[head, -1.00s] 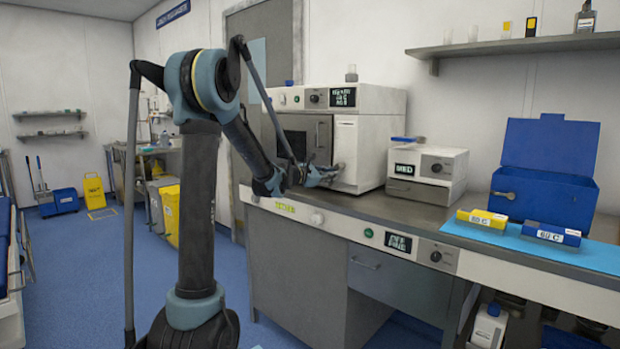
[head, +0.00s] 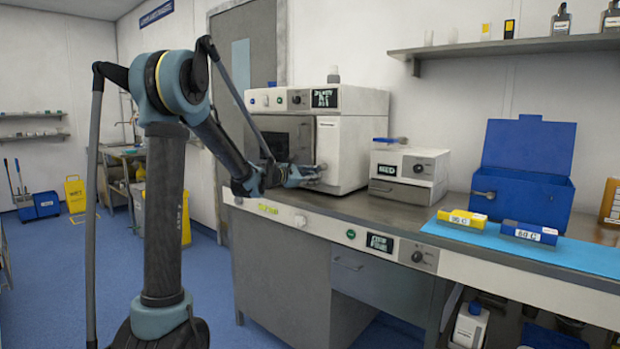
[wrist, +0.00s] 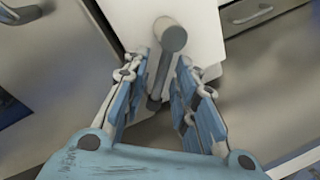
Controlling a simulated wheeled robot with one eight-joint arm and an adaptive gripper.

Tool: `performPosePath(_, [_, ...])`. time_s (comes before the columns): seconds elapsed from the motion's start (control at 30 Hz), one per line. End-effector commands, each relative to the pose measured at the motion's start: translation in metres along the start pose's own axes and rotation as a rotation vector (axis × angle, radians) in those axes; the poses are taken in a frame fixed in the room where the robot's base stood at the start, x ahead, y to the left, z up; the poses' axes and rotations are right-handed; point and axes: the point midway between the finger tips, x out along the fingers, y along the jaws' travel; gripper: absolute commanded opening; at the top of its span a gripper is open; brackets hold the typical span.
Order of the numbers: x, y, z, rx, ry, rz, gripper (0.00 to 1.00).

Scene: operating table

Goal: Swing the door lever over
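The door lever (wrist: 173,37) shows in the wrist view as a grey round hub with a dark bar running down from it, on a white panel. My gripper (wrist: 163,64) is open, with its blue fingers on either side of the bar. The left finger is close to the bar; I cannot tell if it touches. In the head view my gripper (head: 312,173) is at the front right of the white oven-like unit (head: 358,150), and it mostly hides the lever there. The unit's dark-windowed door (head: 290,137) looks closed.
The grey bench top (head: 385,208) runs along the wall under the unit. A small white device (head: 408,170) stands to its right, then a blue open-lidded box (head: 525,195) and yellow and blue blocks on a blue mat (head: 580,257). A shelf (head: 500,45) hangs above.

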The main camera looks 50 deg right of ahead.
Motion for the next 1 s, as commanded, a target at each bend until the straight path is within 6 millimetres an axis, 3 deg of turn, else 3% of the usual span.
performPosePath(0.47, [-0.004,-0.001,0.001,0.000,-0.002,-0.002,0.29])
performPosePath(1.0, [-0.071,0.001,-0.001,-0.001,0.000,0.000,0.29])
